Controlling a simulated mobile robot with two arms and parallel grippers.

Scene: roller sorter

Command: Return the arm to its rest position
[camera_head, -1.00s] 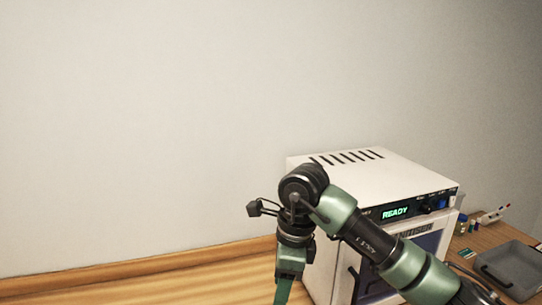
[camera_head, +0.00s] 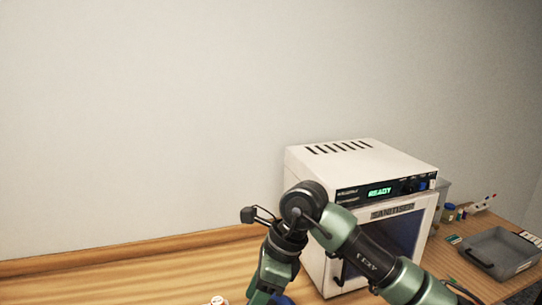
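My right arm (camera_head: 340,235) comes in from the lower right, bends at a dark joint, and points down toward the bottom edge. Its wrist end (camera_head: 272,275) is above the wooden table, in front of and left of the white sanitiser (camera_head: 365,165). The fingertips are not clearly seen at the frame's lower edge, so I cannot tell whether that gripper is open or holds anything. My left gripper is not in view.
The sanitiser's display reads READY, and its door (camera_head: 400,232) looks shut, partly hidden by my arm. A grey tray (camera_head: 497,252) and small bottles stand to its right. A blue item (camera_head: 284,300) and a white-and-red item (camera_head: 217,301) are cut off at the bottom.

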